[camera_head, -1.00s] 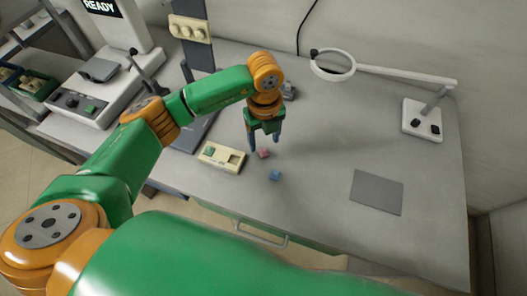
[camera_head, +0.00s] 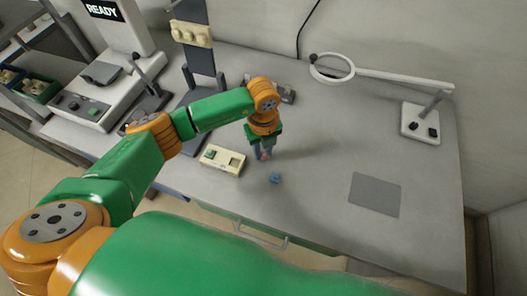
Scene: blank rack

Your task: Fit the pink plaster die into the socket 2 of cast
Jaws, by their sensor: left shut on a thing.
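My left gripper (camera_head: 262,154) points down over the table and is shut on the small pink plaster die (camera_head: 264,155), which shows between its fingertips. The cream cast (camera_head: 222,169) lies on the table just left of the gripper. A green piece sits in its left socket, and its right socket looks dark and empty. I cannot read any socket numbers. My right gripper is not in view.
A small blue die (camera_head: 275,178) lies on the table just in front of the gripper. A grey mat (camera_head: 375,194) and a magnifier lamp (camera_head: 420,123) are to the right. A white READY machine (camera_head: 92,105) stands at the left. The table's middle is clear.

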